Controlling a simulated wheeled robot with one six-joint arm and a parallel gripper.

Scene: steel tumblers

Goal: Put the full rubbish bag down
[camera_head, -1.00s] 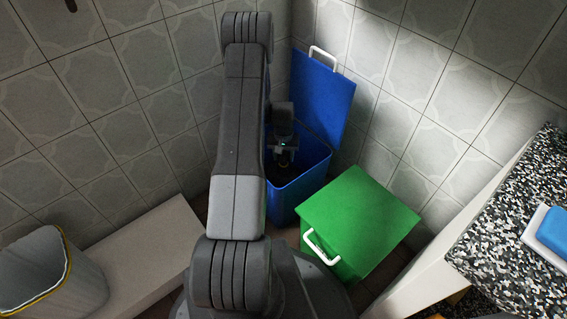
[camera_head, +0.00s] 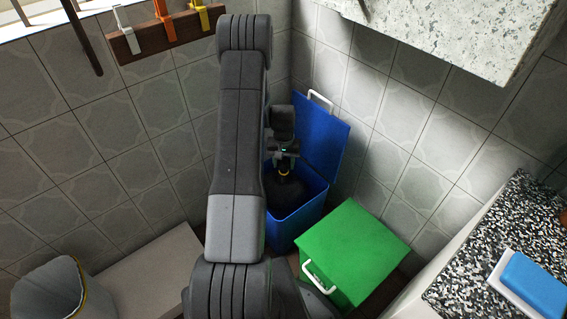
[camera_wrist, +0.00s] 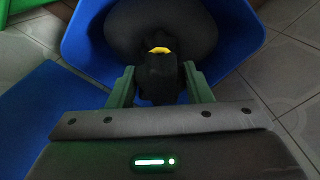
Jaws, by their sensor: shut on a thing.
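A black rubbish bag (camera_head: 287,192) with a yellow tie at its neck is in the blue bin (camera_head: 297,221) in the head view. The bin's blue lid (camera_head: 321,135) with a white handle stands open behind it. My gripper (camera_head: 284,165) is above the bin, shut on the bag's gathered top. In the wrist view my gripper (camera_wrist: 162,88) has its two green fingers either side of the black neck, and the bag's dark round body (camera_wrist: 190,38) is within the blue rim (camera_wrist: 85,40). The bag's underside is hidden, so I cannot tell whether it touches the bin floor.
A green bin (camera_head: 352,246) with a shut lid stands right of the blue one. A grey bin (camera_head: 52,292) is at the lower left by a pale ledge (camera_head: 150,275). A speckled counter (camera_head: 480,245) with a blue sponge (camera_head: 533,283) is at the right.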

